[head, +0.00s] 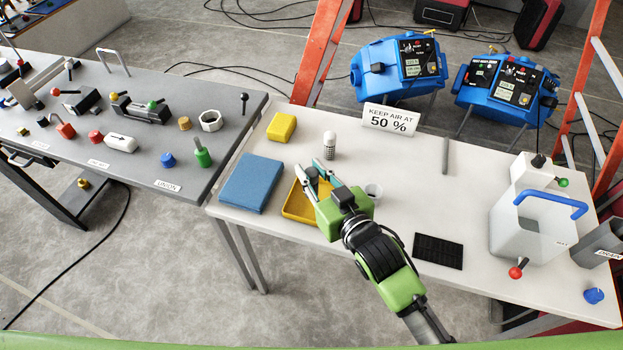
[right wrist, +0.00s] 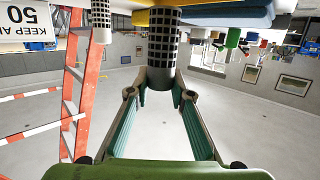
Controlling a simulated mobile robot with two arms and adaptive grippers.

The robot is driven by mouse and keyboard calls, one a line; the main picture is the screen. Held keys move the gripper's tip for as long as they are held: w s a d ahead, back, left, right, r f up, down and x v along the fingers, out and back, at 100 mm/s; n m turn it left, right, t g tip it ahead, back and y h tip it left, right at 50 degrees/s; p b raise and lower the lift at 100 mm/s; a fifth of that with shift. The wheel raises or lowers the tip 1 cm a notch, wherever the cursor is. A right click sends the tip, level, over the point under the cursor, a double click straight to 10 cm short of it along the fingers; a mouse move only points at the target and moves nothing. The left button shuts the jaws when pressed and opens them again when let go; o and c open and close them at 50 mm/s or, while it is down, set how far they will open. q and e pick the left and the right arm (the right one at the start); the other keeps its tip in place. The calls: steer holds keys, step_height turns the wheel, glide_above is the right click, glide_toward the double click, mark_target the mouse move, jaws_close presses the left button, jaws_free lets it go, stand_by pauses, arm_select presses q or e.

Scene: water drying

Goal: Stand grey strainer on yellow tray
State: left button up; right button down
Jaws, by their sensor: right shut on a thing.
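The grey strainer (right wrist: 162,45) is a dark cylinder with a mesh pattern in the right wrist view, which shows the scene upside down. My right gripper (right wrist: 160,93) is shut on its dark end. In the head view my right gripper (head: 311,172) is over the yellow tray (head: 292,213), and the strainer is mostly hidden between the fingers. I cannot tell whether its lower end touches the tray. The gripper and arm cover the tray's right part. My left gripper is not in view.
A white-topped mesh cylinder (head: 329,146) stands just behind the tray. A small cup (head: 373,191) is close to the gripper's right.

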mark_target(315, 186)
step_height(315, 186, down, 3)
steer(key=shift+w+f+p, duration=0.1)
steer(key=shift+w+p, duration=0.05)
steer(key=shift+p, duration=0.15)
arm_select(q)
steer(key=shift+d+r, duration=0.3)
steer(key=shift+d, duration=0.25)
arm_select(e)
steer(key=shift+f, duration=0.1)
steer(key=shift+f, duration=0.2)
steer(key=c, duration=1.8)
jaws_free()
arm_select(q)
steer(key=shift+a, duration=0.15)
arm_select(e)
steer(key=shift+r, duration=0.15)
